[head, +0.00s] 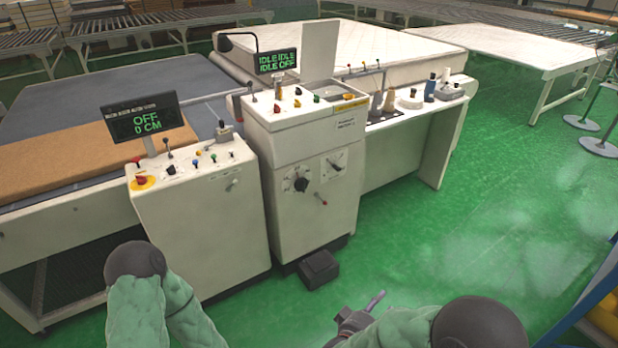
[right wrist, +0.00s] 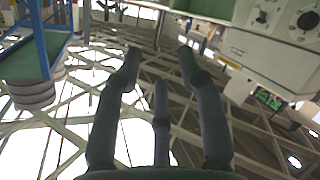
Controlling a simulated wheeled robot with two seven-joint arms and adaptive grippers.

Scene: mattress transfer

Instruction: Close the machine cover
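The machine cover (head: 321,48) is a pale flat panel standing upright at the top of the central white machine (head: 292,145). The cover is raised, and the opening (head: 334,90) in front of it shows. My right gripper (head: 362,312) is low at the bottom of the head view, over the floor, in front of the machine and well apart from the cover. In the right wrist view its dark fingers (right wrist: 160,62) are spread, with nothing between them. My left arm shows at the bottom left, but its gripper is out of view.
A control cabinet (head: 200,220) with an "OFF 0 CM" display (head: 143,117) stands left of the machine. A side table (head: 425,118) with thread spools is at its right. A black pedal box (head: 318,269) sits on the floor. The green floor (head: 530,200) at right is largely clear.

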